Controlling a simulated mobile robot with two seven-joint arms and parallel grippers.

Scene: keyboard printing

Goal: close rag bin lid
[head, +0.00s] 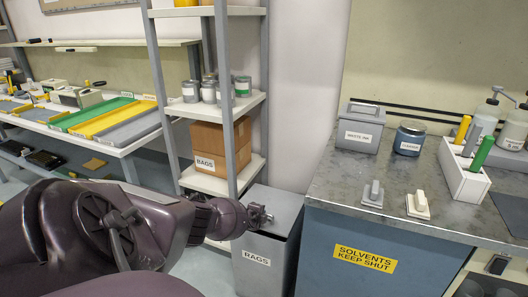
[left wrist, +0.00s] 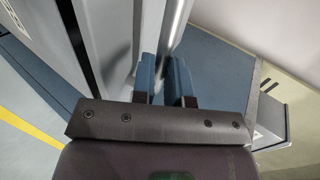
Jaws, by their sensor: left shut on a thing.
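The grey rag bin (head: 262,268) stands on the floor between the shelf rack and the counter, with a white RAGS label on its front. Its grey lid (head: 280,205) is tilted up a little, with a dark gap under its edge. My left gripper (head: 259,216) is at the lid's front left edge, its fingers small and partly hidden by the wrist. My right gripper is not in view.
The blue solvents cabinet (head: 350,245) stands close to the bin's right. A waste ink box (head: 361,127) stands on the counter.

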